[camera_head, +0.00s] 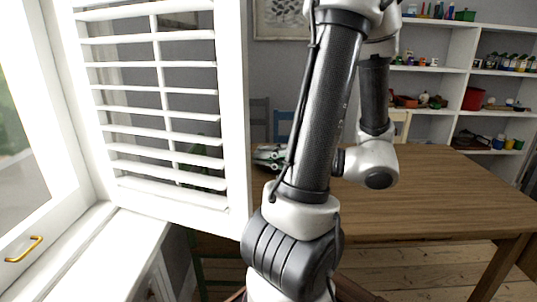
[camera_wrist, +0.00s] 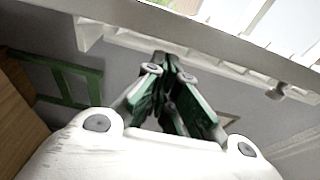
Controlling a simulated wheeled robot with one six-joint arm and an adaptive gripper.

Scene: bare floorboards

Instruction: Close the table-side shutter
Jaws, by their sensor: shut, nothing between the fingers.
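The table-side shutter (camera_head: 158,110) is a white louvered panel at the left of the head view. It stands swung out from the window, at an angle to it, with its free edge near the table. My gripper (camera_wrist: 168,65) shows from behind in the wrist view, its dark and green fingers together with nothing between them. In the head view a green and white part that looks like my gripper (camera_head: 268,157) shows just right of the shutter's edge, partly hidden by my arm. I cannot tell whether it touches the shutter.
The wooden table (camera_head: 440,195) fills the right of the head view. White shelves (camera_head: 430,90) with small items stand behind it. The window frame (camera_head: 75,110) with a brass handle (camera_head: 24,249) is at far left. A green chair (camera_wrist: 60,75) shows in the wrist view.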

